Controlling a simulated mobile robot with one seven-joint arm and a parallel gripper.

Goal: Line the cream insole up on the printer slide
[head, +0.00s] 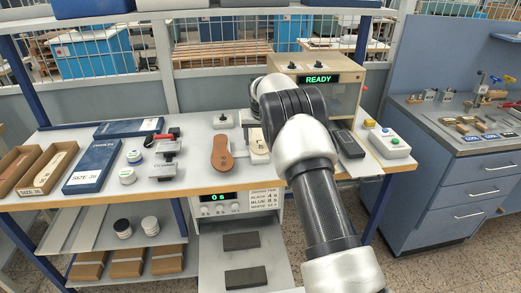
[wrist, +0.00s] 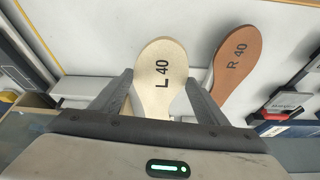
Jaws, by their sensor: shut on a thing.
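The cream insole (wrist: 161,64), marked L 40, lies between the two fingers of my gripper (wrist: 156,88) in the wrist view. The gripper is shut on its sides, and the insole's rounded end points away from the gripper body. My arm hides the gripper and most of the printer slide there. I cannot tell how the insole sits relative to the slide.
A brown insole (head: 222,153) marked R 40 lies close to the left. A small clamp-like stand (head: 166,158), jars and blue size boxes (head: 92,166) stand further left. A dark pad (head: 347,143) and a button box (head: 388,143) are on the right.

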